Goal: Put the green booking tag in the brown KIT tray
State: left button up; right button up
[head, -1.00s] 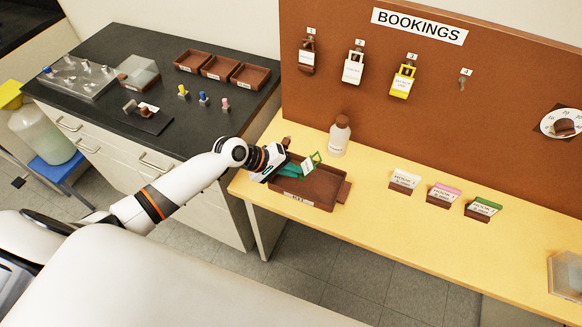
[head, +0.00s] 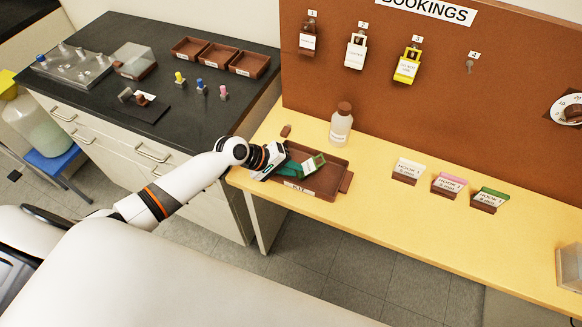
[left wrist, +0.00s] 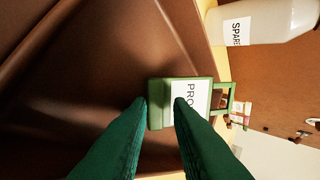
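The green booking tag (head: 312,163) has a green frame, a white label and a loop at one end. It is tilted, low over or in the brown KIT tray (head: 318,194), near its back wall; I cannot tell whether it touches the floor. My left gripper (head: 292,167) reaches into the tray from the left. In the left wrist view its green fingers (left wrist: 161,102) stand either side of the tag (left wrist: 158,90), one over its label, and appear closed on it. The tray's brown floor (left wrist: 110,60) shows bare beside them. My right gripper is not in view.
A white bottle with brown cap (head: 341,125) stands just behind the tray; it shows close by in the left wrist view (left wrist: 265,20). Several label holders (head: 446,185) stand right of the tray. The bookings board (head: 500,120) rises behind the table.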

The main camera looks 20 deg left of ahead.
pick_arm(q)
jog(key=o, duration=0.3)
jog(key=shift+c, duration=0.4)
jog(key=shift+s+a+r+p, duration=0.1)
jog(key=shift+r+p, duration=0.15)
jog(key=shift+p, duration=0.1)
jog(key=a+r+p, duration=0.1)
jog(key=r+p, duration=0.1)
jog(key=s+a+r+p, duration=0.1)
jog(key=r+p, duration=0.1)
jog(key=s+a+r+p, duration=0.1)
jog(key=r+p, duration=0.1)
jog(key=shift+s+a+r, duration=0.2)
jog(key=shift+s+r, duration=0.05)
jog(key=shift+a, duration=0.1)
